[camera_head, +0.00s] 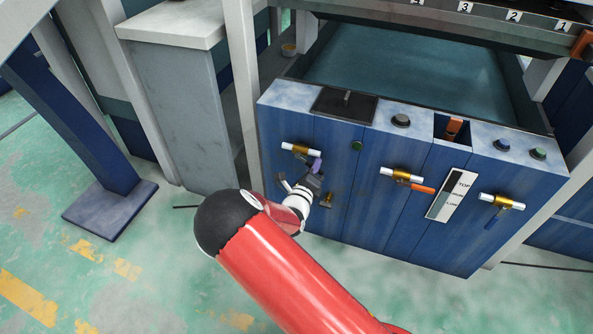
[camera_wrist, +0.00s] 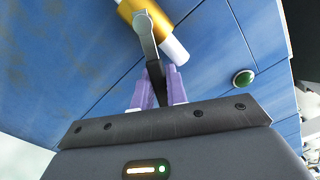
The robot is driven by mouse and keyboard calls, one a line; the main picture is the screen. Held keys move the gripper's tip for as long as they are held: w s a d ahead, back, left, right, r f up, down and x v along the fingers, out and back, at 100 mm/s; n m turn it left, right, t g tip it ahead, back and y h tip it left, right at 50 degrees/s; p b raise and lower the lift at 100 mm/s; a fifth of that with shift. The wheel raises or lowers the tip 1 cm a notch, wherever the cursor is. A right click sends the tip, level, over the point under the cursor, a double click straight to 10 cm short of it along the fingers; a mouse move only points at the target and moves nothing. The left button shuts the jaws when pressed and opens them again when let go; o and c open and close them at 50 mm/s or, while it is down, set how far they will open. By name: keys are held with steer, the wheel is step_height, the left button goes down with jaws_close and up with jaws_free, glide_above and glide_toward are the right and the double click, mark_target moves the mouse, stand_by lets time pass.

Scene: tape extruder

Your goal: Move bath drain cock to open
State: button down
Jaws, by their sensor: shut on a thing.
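A brass cock (camera_head: 300,149) with white pipe ends sits on the left of the blue front panel. In the wrist view its gold body (camera_wrist: 138,14) is at the top, and its grey lever with a black grip (camera_wrist: 155,72) runs down from it. My gripper (camera_head: 315,168) is at this cock, just below its body. In the wrist view the purple fingers of my gripper (camera_wrist: 160,84) are closed around the black grip, one on each side. The grip's lower end is hidden between the fingers. No label for this cock is readable.
A cock with an orange handle (camera_head: 402,175) and one with a blue handle (camera_head: 500,201) sit farther right on the panel. A level gauge (camera_head: 449,195) is between them. A small brass fitting (camera_head: 327,199) is below my gripper. The blue water bath (camera_head: 410,75) lies above.

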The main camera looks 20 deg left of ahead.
steer(key=shift+d+r+n, duration=0.2)
steer(key=shift+r+n, duration=0.45)
steer(key=shift+n, duration=0.55)
steer(key=n, duration=0.1)
steer(key=r+n, duration=0.1)
steer(key=n, duration=0.1)
steer(key=shift+d+r, duration=0.1)
steer(key=shift+r, duration=0.15)
steer(key=c, duration=1.3)
jaws_free()
steer(key=shift+s+a, duration=0.15)
steer(key=shift+s, duration=1.9)
steer(key=shift+s+a, duration=0.1)
steer(key=shift+s, duration=1.9)
steer(key=shift+f, duration=0.1)
